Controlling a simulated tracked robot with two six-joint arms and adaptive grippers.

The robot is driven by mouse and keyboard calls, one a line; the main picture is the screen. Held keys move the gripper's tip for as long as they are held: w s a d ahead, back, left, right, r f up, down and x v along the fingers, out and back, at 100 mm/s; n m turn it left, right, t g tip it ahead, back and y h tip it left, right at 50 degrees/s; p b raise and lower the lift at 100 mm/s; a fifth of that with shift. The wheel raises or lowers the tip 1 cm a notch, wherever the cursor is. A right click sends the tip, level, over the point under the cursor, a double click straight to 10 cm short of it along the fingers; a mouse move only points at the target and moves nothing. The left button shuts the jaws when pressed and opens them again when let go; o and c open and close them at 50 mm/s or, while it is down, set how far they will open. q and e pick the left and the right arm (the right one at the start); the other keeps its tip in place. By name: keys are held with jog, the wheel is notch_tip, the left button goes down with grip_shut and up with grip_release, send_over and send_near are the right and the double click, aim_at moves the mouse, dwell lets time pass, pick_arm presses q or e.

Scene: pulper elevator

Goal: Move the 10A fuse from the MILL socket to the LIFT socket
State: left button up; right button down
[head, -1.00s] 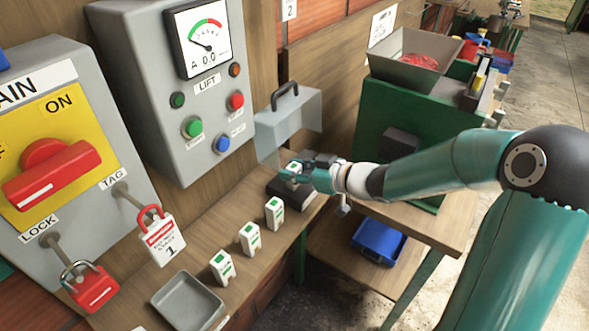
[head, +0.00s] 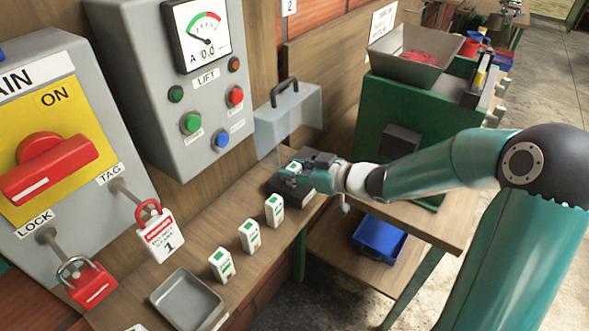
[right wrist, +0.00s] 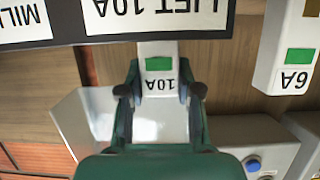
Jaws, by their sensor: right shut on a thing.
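My right gripper (head: 291,173) is shut on the white 10A fuse (head: 295,166) at the dark fuse block (head: 281,190). In the right wrist view my gripper (right wrist: 160,100) has a finger on each side of the fuse (right wrist: 159,80), whose green patch and "10A" label show upside down. The fuse lines up with the "LIFT 10A" label (right wrist: 157,14) and meets the dark block edge there; I cannot tell how deep it sits. The "MILL" label (right wrist: 22,20) is beside it at the left; its socket is hidden. My left gripper is out of view.
A clear cover with a black handle (head: 285,92) stands behind the block. Several white fuses (head: 250,237) stand along the wooden shelf, near a grey tray (head: 187,299). A 6A fuse (right wrist: 285,50) shows in the right wrist view. The LIFT panel (head: 150,90) hangs above.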

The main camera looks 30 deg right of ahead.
jog(key=shift+f, duration=0.35)
dwell(0.6)
jog(key=c, duration=0.7)
grip_release()
